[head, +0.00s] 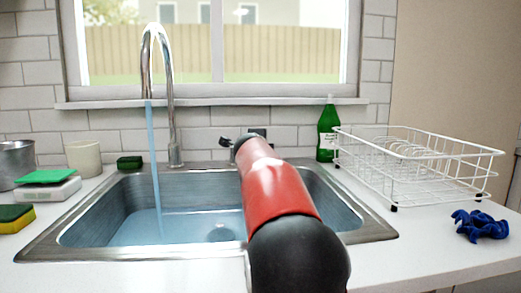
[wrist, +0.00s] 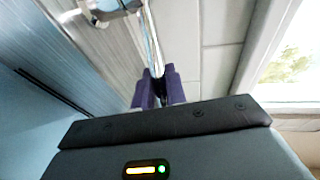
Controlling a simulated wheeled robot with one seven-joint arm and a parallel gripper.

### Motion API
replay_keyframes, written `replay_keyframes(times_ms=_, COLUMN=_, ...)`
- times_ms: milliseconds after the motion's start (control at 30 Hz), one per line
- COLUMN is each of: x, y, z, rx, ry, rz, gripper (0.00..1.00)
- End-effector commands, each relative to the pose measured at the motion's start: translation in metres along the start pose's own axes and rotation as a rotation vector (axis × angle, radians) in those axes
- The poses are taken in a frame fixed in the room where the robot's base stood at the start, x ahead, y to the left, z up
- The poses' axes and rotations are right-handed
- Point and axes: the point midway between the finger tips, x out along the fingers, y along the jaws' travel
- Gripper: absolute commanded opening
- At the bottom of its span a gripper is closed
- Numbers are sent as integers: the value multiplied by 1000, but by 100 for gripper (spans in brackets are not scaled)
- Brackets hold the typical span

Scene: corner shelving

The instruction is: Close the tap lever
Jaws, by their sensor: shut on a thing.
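The chrome tap (head: 160,80) rises behind the sink at left of centre in the head view, and a blue stream of water (head: 155,175) runs from its spout into the basin. My gripper (head: 236,145) is at the back rim, right of the tap's base, small and partly hidden by my red arm. In the wrist view my gripper's purple fingers (wrist: 157,80) are closed around the end of a thin shiny rod, which looks like the tap lever (wrist: 152,35). A chrome fitting shows at the top edge there. The lever is not clear in the head view.
The sink (head: 75,235) holds water. A green bottle (head: 327,132) and a white dish rack (head: 420,165) stand at right, with a blue cloth (head: 480,225) in front. A cup (head: 84,158), sponge (head: 16,218) and metal pot (head: 15,160) are at left.

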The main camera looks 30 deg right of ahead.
Motion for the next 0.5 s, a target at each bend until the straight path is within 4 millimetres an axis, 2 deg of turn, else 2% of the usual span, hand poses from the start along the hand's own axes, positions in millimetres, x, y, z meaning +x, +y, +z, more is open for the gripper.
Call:
replay_keyframes(times_ms=267, x=-2, y=3, z=4, rx=4, ry=26, rz=8, gripper=0)
replay_keyframes(times_ms=500, x=-15, y=5, z=12, rx=37, ry=187, rz=9, gripper=0)
